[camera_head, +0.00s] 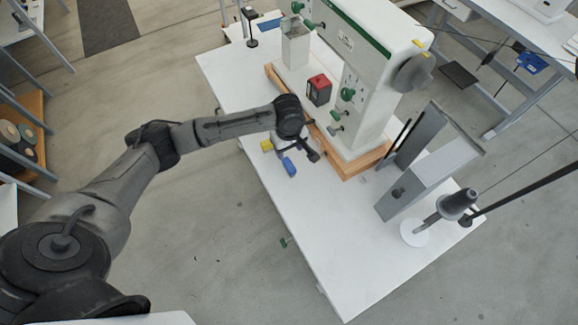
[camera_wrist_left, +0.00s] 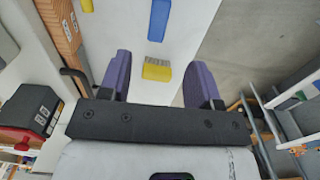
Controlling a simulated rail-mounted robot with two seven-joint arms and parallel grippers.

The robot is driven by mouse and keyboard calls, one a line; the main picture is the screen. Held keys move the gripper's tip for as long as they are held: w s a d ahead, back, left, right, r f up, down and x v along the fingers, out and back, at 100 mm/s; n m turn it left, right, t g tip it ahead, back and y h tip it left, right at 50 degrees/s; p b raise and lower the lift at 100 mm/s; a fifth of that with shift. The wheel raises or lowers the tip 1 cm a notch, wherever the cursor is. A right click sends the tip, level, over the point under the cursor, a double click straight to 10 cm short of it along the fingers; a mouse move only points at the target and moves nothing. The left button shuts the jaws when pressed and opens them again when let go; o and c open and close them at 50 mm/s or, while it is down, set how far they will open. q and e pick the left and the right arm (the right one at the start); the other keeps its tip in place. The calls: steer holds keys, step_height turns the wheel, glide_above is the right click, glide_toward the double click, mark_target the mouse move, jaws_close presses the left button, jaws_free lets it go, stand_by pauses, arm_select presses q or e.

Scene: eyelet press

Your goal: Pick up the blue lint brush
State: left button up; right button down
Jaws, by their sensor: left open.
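The blue lint brush (camera_head: 289,166) lies on the white table just in front of the press's wooden base. My right gripper is not in view.
The white-and-green press (camera_head: 372,45) stands on a wooden base (camera_head: 362,163) beside my left gripper. A red-and-black box (camera_head: 319,89) sits near it. A grey metal frame (camera_head: 420,178) and a thread cone (camera_head: 452,204) stand at the right. The front white table (camera_head: 345,262) is clear.

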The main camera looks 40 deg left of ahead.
mark_target(289, 164)
arm_select(q)
step_height(289, 164, down, 8)
steer(key=shift+r+b, duration=0.15)
steer(key=shift+b, duration=0.55)
steer(key=shift+w+f+b, duration=0.1)
steer(key=shift+f+b, duration=0.65)
steer(key=shift+f, duration=1.9)
jaws_close()
steer(key=shift+r, duration=0.15)
